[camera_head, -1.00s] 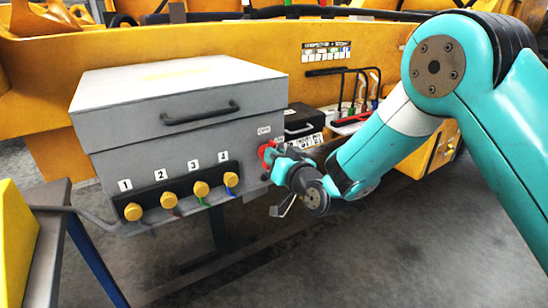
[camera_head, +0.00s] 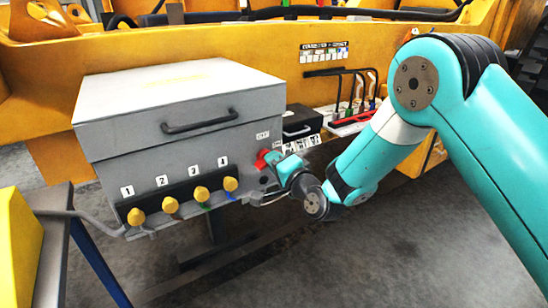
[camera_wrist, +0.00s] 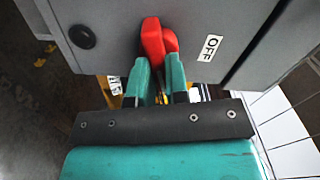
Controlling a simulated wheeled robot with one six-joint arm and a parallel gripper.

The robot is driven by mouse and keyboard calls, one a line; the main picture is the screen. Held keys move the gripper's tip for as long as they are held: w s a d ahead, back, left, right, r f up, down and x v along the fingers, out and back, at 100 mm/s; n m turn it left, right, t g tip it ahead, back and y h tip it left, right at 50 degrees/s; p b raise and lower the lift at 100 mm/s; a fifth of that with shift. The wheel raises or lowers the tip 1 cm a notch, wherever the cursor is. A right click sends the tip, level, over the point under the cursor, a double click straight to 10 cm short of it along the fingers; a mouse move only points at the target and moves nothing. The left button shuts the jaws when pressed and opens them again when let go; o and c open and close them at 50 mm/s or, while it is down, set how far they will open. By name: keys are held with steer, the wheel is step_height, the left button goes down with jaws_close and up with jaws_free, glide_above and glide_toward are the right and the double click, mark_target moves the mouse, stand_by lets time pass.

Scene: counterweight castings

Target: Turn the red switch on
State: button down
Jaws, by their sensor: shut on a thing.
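The red switch (camera_head: 263,159) is on the right side of the grey box (camera_head: 190,140). In the wrist view the red switch handle (camera_wrist: 153,40) stands just beyond my fingertips, beside a white label reading OFF (camera_wrist: 210,48). My gripper (camera_wrist: 157,62) has its two teal fingers closed in on the lower end of the red handle. In the head view my gripper (camera_head: 279,164) reaches the switch from the right and partly covers it. A second label (camera_wrist: 115,84) is partly hidden by my left finger.
Several yellow knobs (camera_head: 171,205) numbered on a black strip line the box's front. A black handle (camera_head: 200,122) is on its lid. A black case (camera_head: 300,124) stands behind the switch. A yellow and grey stand (camera_head: 45,235) is at the left. Floor at the lower right is clear.

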steer(key=shift+f+m+p, duration=0.1)
steer(key=shift+m+p, duration=0.65)
steer(key=shift+m, duration=0.85)
steer(key=shift+f, duration=0.1)
steer(key=c, duration=1.1)
jaws_free()
steer(key=shift+d, duration=0.1)
steer(key=b+v, duration=1.6)
steer(key=v, duration=0.1)
steer(key=shift+s+d+b, duration=0.15)
steer(key=shift+s+b, duration=0.05)
steer(key=shift+b, duration=0.15)
